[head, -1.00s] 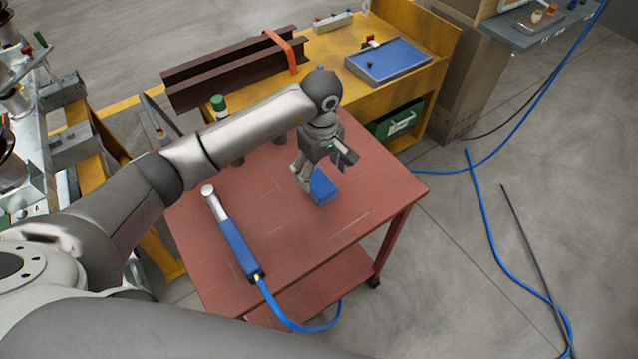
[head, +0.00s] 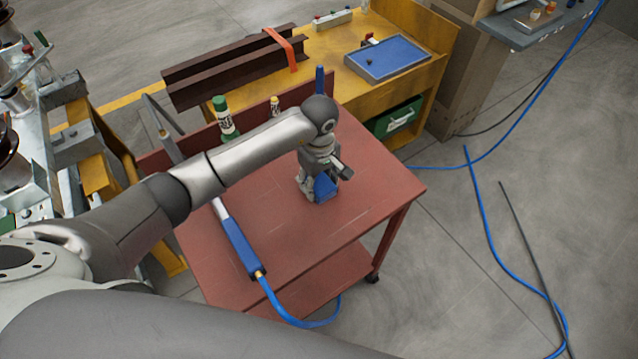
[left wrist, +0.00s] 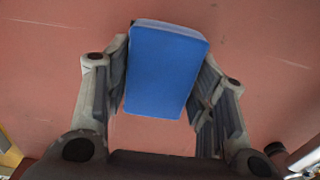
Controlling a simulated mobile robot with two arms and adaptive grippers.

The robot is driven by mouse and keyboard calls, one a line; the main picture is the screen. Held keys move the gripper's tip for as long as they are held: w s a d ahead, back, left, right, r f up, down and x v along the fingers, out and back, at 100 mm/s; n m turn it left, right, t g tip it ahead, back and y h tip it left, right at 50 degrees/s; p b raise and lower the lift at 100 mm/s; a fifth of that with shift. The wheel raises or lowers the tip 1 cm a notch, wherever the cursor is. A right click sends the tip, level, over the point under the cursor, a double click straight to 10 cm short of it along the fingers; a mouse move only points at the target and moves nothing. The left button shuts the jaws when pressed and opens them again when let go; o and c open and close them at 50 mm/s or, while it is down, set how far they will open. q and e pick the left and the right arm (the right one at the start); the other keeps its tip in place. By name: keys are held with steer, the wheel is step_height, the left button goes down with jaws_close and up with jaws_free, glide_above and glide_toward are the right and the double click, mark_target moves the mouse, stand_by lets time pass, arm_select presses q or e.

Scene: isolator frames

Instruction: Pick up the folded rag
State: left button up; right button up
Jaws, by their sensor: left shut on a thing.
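The folded rag is a blue block-like bundle (head: 325,188) at the right part of the red cart's top (head: 285,240). In the left wrist view the rag (left wrist: 165,68) fills the space between the two fingers, which touch its sides. My left gripper (head: 316,192) points down and is shut on the rag. In the head view the gripper hides part of the rag. Whether the rag is clear of the cart top I cannot tell. My right gripper is not in view.
A blue-handled tool (head: 238,247) with a blue hose lies on the cart's left side. A yellow bench (head: 350,45) with a blue tray (head: 388,60) is behind.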

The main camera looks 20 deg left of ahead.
mark_target(318, 181)
arm_select(q)
steer(key=shift+c, duration=0.2)
steer(key=shift+r+b, duration=0.3)
steer(key=shift+r, duration=0.2)
step_height(318, 181, up, 2)
steer(key=shift+a+r+b, duration=0.1)
steer(key=shift+r+b, duration=0.05)
steer(key=shift+b, duration=0.35)
steer(key=s+a+r+b, duration=0.3)
steer(key=s+r, duration=0.6)
steer(key=s, duration=0.4)
steer(key=shift+s+a+r, duration=0.25)
steer(key=shift+a+r, duration=0.05)
steer(key=shift+r, duration=0.05)
